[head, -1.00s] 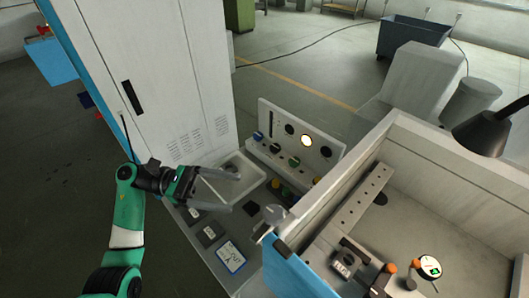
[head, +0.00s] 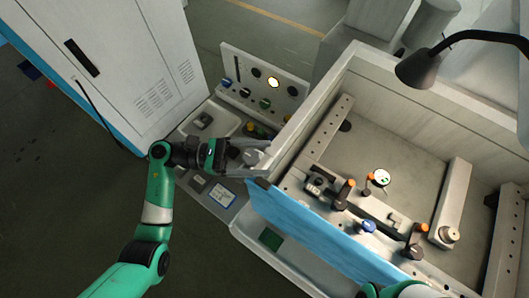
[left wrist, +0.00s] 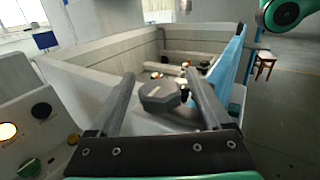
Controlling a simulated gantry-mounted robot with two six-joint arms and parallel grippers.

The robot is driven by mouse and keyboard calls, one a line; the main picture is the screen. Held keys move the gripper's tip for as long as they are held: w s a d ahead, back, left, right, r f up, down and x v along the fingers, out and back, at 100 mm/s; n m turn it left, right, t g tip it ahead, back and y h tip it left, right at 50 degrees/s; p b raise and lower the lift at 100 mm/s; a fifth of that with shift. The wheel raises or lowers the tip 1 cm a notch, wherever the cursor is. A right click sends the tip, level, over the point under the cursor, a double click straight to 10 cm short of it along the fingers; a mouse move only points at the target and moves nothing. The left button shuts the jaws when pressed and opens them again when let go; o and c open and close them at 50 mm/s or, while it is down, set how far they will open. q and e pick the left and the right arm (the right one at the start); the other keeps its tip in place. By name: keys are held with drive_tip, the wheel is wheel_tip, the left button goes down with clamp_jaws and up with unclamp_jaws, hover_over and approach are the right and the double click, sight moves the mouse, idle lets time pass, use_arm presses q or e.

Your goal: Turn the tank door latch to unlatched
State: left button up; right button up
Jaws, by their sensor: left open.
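The tank door (head: 310,225) is the blue panel on the near side of the grey tank. The latch is a grey faceted knob (left wrist: 160,97) at the tank's near left corner, by the end of the door. My left gripper (head: 262,154) is open at that corner. In the left wrist view the open fingers (left wrist: 160,78) lie on either side of the knob, with a gap showing on each side. In the head view the fingers partly cover the knob (head: 252,158). My right gripper is out of view; only a green arm part shows at the bottom edge.
A control panel (head: 236,73) with coloured buttons and a lit lamp stands behind my left gripper. A white cabinet (head: 120,60) is at the left. A black lamp (head: 418,68) hangs over the tank, which holds clamps and a dial gauge (head: 380,177).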

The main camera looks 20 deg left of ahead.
use_arm(q)
drive_tip(key=shift+x, duration=0.8)
drive_tip(key=shift+c, duration=0.2)
clamp_jaws()
drive_tip(key=m+g+b, duration=0.1)
drive_tip(key=b, duration=0.2)
drive_tip(key=shift+f, duration=0.35)
drive_tip(key=shift+s+r+g+b, duration=0.1)
drive_tip(key=shift+r+g+b, duration=0.05)
drive_tip(key=shift+g+b, duration=0.3)
drive_tip(key=shift+r+h, duration=0.2)
drive_tip(key=shift+h, duration=0.1)
drive_tip(key=shift+o, duration=0.2)
unclamp_jaws()
